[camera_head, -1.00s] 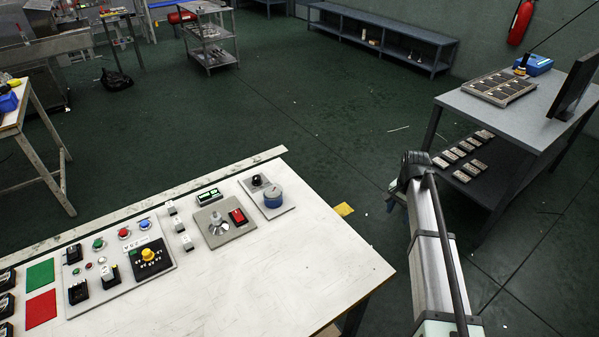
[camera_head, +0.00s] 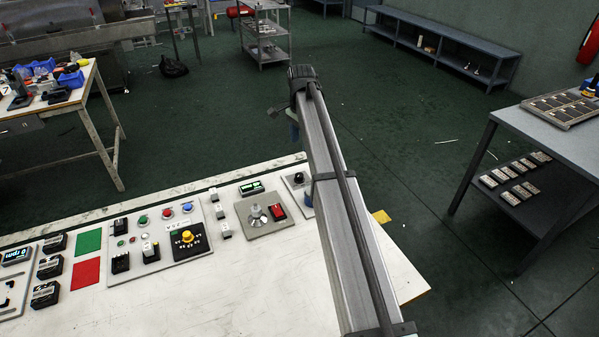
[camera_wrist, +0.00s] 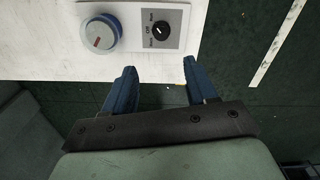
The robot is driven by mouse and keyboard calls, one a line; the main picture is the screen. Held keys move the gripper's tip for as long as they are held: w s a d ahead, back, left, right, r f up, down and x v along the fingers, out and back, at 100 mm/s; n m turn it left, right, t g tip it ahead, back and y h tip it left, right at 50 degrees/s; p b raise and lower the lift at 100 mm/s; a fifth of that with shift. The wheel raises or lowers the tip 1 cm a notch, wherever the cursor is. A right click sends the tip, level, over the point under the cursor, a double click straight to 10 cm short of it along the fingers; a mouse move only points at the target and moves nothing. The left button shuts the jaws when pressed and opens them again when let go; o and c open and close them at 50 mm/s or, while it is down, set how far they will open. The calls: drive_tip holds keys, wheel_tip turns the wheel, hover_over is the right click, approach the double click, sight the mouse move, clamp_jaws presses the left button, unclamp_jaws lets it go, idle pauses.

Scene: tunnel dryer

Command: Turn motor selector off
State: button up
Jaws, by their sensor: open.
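A black rotary selector (camera_wrist: 162,30) with a white pointer line sits on a light grey plate in the wrist view. Small labels ring it, one seemingly reading OFF; its exact setting is unclear. A blue round knob (camera_wrist: 100,34) with a red mark is to its left. In the head view the selector (camera_head: 299,177) shows just left of my arm, and the blue knob is mostly hidden by the arm. My gripper (camera_wrist: 159,66) is open and empty, its blue fingers apart below the selector in the wrist view and not touching it.
A grey workbench (camera_head: 560,138) stands at right. Green floor is open beyond the console.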

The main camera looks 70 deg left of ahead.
sight(299, 175)
drive_tip(key=f, duration=1.3)
drive_tip(key=shift+s+a+f, duration=0.1)
drive_tip(key=shift+s+f, duration=0.1)
drive_tip(key=shift+f, duration=0.05)
drive_tip(key=c, duration=1.1)
drive_tip(key=shift+o, duration=0.2)
